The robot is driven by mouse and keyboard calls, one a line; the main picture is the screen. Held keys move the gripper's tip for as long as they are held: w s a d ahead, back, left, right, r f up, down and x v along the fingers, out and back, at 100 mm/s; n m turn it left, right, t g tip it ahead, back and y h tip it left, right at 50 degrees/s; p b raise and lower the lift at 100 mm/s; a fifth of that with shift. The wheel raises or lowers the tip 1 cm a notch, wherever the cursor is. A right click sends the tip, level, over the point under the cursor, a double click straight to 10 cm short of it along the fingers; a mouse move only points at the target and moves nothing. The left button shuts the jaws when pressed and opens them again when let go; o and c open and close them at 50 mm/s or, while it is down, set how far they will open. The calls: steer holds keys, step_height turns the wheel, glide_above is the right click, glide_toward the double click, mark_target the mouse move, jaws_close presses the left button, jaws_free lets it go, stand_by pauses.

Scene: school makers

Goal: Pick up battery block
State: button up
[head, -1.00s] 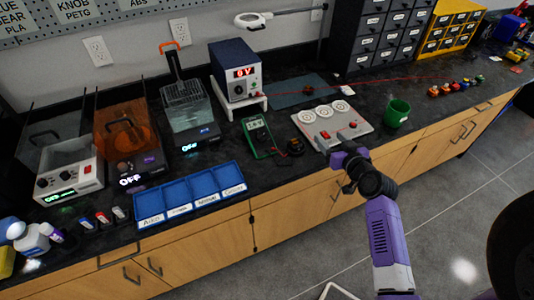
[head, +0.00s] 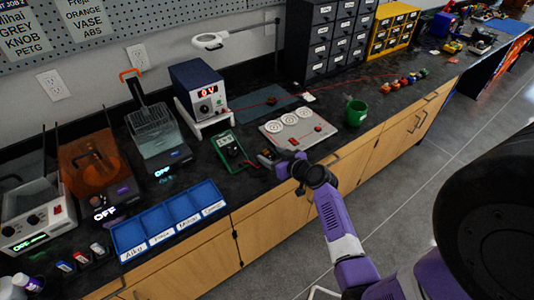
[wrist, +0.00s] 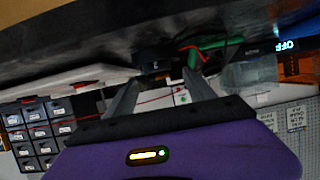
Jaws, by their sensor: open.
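A small dark block (head: 267,156), which looks like the battery block, sits on the black bench between the multimeter and the white board, partly hidden by my gripper. My gripper (head: 284,164) is low at the bench's front edge, close beside this block. In the wrist view, my gripper (wrist: 162,78) is open, with its two grey fingers apart. A black block (wrist: 153,62) shows just past the fingertips, roughly between them. Nothing is clearly held. I cannot tell whether the fingers touch the block.
A green multimeter (head: 231,150) lies left of the block. A white board with three round discs (head: 318,134) lies close on the right, with a green cup (head: 356,112) beyond. A blue compartment tray (head: 122,229) is at front left. A power supply (head: 205,88) stands behind.

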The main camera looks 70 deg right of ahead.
steer(key=shift+x, duration=0.8)
jaws_close()
